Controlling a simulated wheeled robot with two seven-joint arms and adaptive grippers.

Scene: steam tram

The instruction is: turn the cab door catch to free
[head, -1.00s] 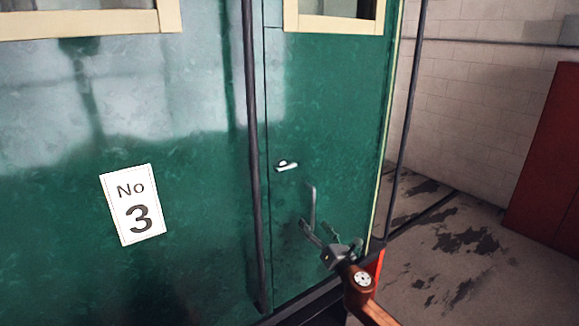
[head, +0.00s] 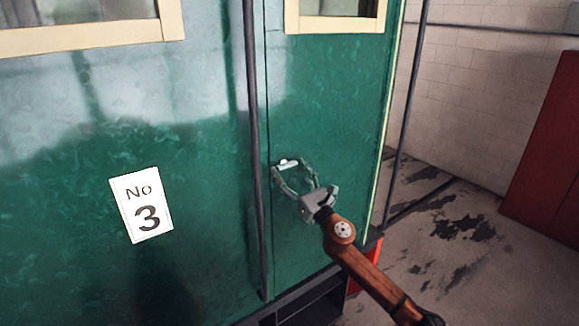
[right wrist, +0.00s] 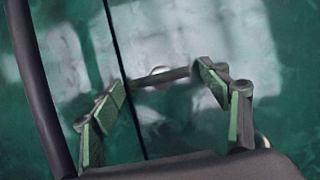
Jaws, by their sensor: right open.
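The cab door catch (head: 288,162) is a small pale bar on a round boss on the green door (head: 340,100). It lies near level, close to the door's seam. In the right wrist view the catch (right wrist: 160,77) shows between and beyond my fingertips, its left end near the dark seam. My right gripper (head: 291,168) is open, its two fingers spread to either side of the catch. In the right wrist view the gripper (right wrist: 162,82) has green-padded fingers with nothing held between them. I cannot tell whether they touch the catch. My left gripper is out of view.
A dark upright handrail (head: 254,150) stands just left of the seam; another dark pole (head: 405,110) is at the tram's right corner. A "No 3" plate (head: 142,204) is on the left panel. A red cabinet (head: 550,160) stands right, with open floor before it.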

